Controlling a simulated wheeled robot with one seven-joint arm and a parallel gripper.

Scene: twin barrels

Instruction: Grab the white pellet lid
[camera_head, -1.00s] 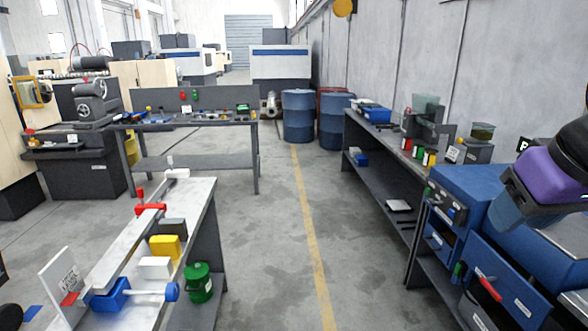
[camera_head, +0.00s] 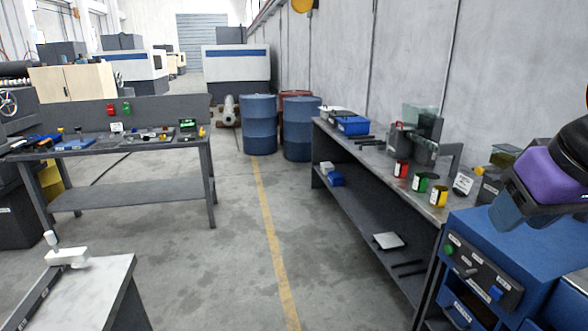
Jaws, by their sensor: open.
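I cannot make out a white pellet lid for certain in this view. On the right bench (camera_head: 375,152) stand a red jar (camera_head: 401,170), a green jar (camera_head: 420,183) and a yellow jar (camera_head: 438,196), with a small white label card (camera_head: 463,184) beside them. Behind them is a dark machine with a translucent green hopper (camera_head: 421,117). A purple and black part of my arm shows at the right edge, in front of the blue cabinet. My gripper's fingertips cannot be seen.
The blue cabinet (camera_head: 520,245) fills the lower right. A pale-topped table (camera_head: 85,295) is at the lower left, and a tool bench (camera_head: 115,144) stands behind it. Blue barrels (camera_head: 259,125) (camera_head: 301,130) stand at the back. The floor along the yellow line (camera_head: 268,225) is clear.

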